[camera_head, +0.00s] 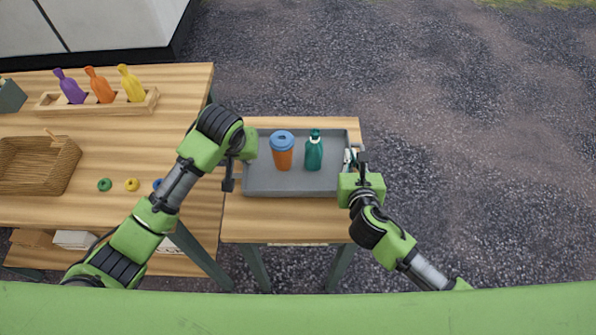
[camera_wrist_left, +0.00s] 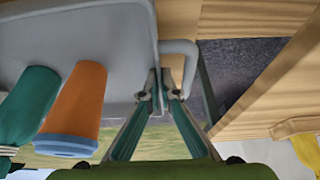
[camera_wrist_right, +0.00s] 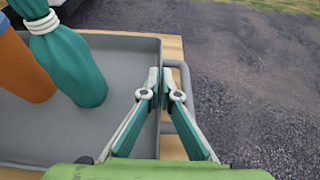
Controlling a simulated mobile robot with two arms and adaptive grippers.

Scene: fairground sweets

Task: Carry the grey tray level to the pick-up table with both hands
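The grey tray (camera_head: 264,182) is over the smaller wooden table (camera_head: 290,222); I cannot tell whether it touches the tabletop. It looks about level. An orange cup with a blue lid (camera_head: 283,155) and a green bag tied at the neck (camera_head: 314,153) stand upright in it. My left gripper (camera_wrist_left: 161,82) is shut on the tray's left wall, one finger on each side, beside the handle loop (camera_wrist_left: 195,52). My right gripper (camera_wrist_right: 160,80) is shut on the right wall the same way, beside the other handle (camera_wrist_right: 183,90).
A larger wooden table (camera_head: 110,210) adjoins on the left, with a wicker basket (camera_head: 38,168), a wooden rack (camera_head: 100,107) of coloured bottle-shaped bags and small rings (camera_head: 132,184). Open asphalt (camera_head: 480,140) lies to the right and behind.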

